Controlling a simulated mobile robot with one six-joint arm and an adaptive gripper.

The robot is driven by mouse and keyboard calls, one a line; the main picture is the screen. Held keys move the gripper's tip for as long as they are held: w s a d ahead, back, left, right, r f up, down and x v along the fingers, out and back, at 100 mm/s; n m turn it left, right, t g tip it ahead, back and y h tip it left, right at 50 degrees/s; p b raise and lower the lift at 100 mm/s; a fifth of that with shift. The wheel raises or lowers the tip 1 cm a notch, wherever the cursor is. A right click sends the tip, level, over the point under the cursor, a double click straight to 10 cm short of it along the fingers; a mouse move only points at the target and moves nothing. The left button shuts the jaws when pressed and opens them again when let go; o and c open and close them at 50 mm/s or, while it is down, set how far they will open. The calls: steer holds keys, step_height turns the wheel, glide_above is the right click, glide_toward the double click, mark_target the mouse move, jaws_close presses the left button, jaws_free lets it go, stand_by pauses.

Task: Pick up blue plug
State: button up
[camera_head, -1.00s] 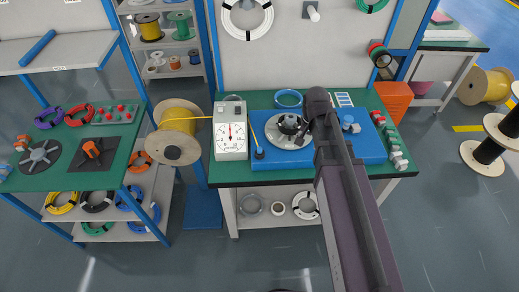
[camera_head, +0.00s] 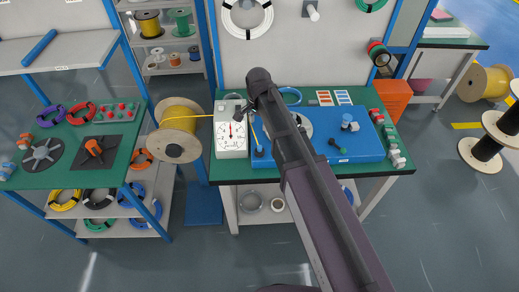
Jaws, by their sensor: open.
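Two small blue pieces show on the blue machine (camera_head: 300,172) on the middle bench, and I cannot tell which is the blue plug. One blue piece (camera_head: 260,152) stands at the machine's left end, with a yellow cable rising from it. The other blue piece (camera_head: 346,120) stands on the right part with a pale piece beside it. My gripper (camera_head: 240,112) is a small dark shape above the white gauge box (camera_head: 231,144), up and left of the first blue piece and apart from it. It is open, and nothing shows between its fingers. My arm hides part of the machine's round disc.
A spool of yellow cable (camera_head: 179,118) stands left of the bench, its cable running to the gauge box. A blue ring (camera_head: 291,96) and label cards lie at the bench's back. Several small connectors line its right edge. A green table (camera_head: 60,172) stands left.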

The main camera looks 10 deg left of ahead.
mark_target(260, 146)
steer(key=shift+f, duration=0.2)
step_height(260, 146, down, 8)
steer(key=b, duration=0.8)
steer(key=shift+f+b, duration=0.1)
steer(key=shift+b, duration=0.2)
steer(key=shift+f, duration=0.1)
steer(key=shift+d+f+b, duration=0.2)
steer(key=shift+f+b, duration=2.3)
steer(key=shift+b, duration=0.1)
steer(key=c, duration=0.9)
